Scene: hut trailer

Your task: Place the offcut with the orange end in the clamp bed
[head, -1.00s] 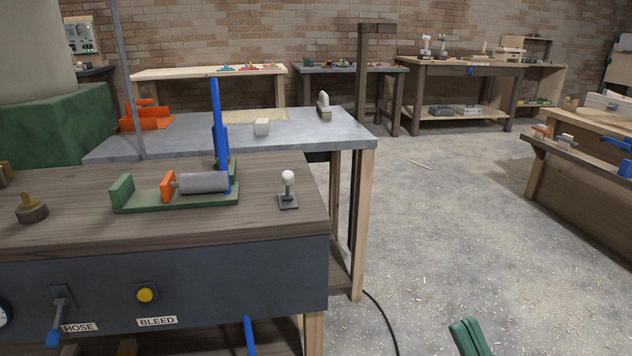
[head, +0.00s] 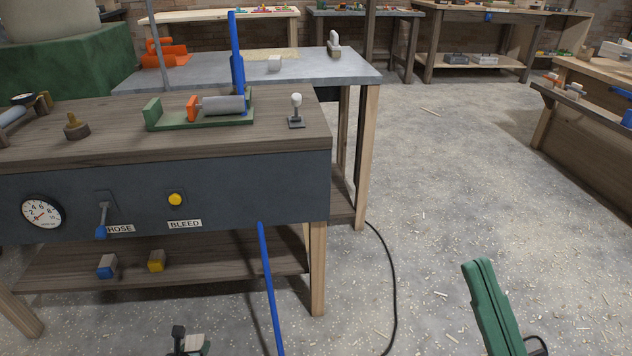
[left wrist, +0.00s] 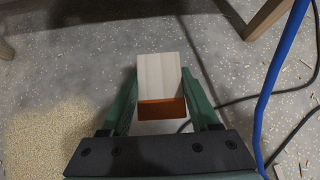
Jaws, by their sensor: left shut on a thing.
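The offcut with the orange end (left wrist: 158,75) is a pale wood block between the green fingers of my left gripper (left wrist: 162,98). Its orange face is towards the palm in the left wrist view. In the head view my left gripper (head: 188,344) is at the bottom edge, low in front of the bench, with part of the pale block beside it. The green clamp bed (head: 170,126) lies on the bench top. It has a green end plate at left, an orange jaw and a grey cylinder; the space between plate and jaw looks empty. My right gripper (head: 492,308) is at lower right, fingers unclear.
A lever with a white knob (head: 296,108) stands right of the bed. The bench front has a gauge (head: 41,212), a hose lever (head: 102,220) and a yellow button (head: 175,199). Blue-ended (head: 107,267) and yellow-ended (head: 156,261) offcuts sit on the lower shelf. A blue hose (head: 268,285) hangs in front.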

